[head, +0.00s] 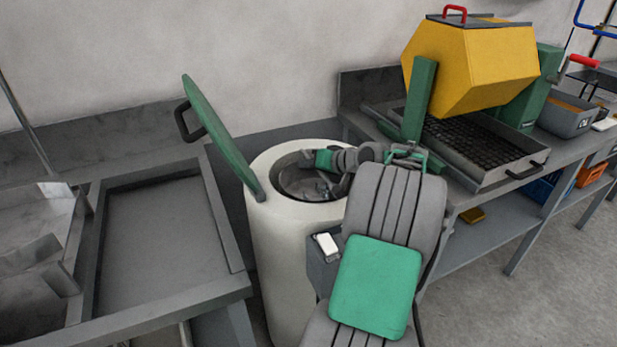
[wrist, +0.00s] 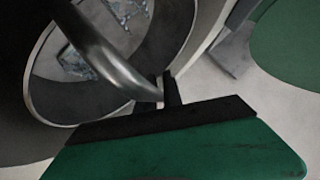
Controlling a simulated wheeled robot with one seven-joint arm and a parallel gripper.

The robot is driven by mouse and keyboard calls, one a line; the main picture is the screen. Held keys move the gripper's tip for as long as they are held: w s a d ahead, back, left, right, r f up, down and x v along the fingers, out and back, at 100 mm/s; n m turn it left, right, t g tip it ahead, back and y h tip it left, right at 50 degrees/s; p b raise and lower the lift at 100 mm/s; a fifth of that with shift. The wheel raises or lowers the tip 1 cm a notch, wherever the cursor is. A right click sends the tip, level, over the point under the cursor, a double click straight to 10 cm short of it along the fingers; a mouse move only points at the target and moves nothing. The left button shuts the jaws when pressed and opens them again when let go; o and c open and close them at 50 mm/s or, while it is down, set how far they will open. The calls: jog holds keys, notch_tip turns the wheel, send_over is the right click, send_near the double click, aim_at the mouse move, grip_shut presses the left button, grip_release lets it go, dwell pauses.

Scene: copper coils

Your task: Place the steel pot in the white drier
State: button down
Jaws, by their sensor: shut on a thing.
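The white drier (head: 281,245) is a round upright drum with its top open. Its green lid (head: 222,140) with a dark handle stands tilted up on the left, and a green disc shows at the right of the wrist view (wrist: 293,45). My gripper (head: 328,184) is at the drier's mouth, partly hidden by my arm. In the wrist view, its dark jaws (wrist: 170,90) are shut on the curved grey bar of the steel pot (wrist: 105,55). The pot's round opening shows small glinting pieces inside. In the head view the pot is hard to tell from the drier's dark interior.
A grey sink bench (head: 165,235) stands close on the left. On the right, a bench (head: 510,185) carries a yellow tumbler (head: 470,65) over a black grated tray. My arm covers the drier's right side. A wall is behind.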

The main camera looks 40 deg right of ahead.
aim_at(309, 196)
notch_tip(309, 196, down, 2)
jog(key=shift+f, duration=0.1)
jog(key=shift+f+b, duration=0.4)
jog(key=shift+f, duration=0.25)
jog(key=c, duration=1.5)
grip_release()
jog(key=shift+s+a+f, duration=0.15)
jog(key=shift+f, duration=0.25)
jog(key=shift+r, duration=0.2)
jog(key=shift+r+p, duration=0.55)
jog(key=shift+r, duration=0.1)
jog(key=v, duration=1.2)
jog(key=shift+r+p, duration=0.15)
jog(key=shift+p, duration=0.15)
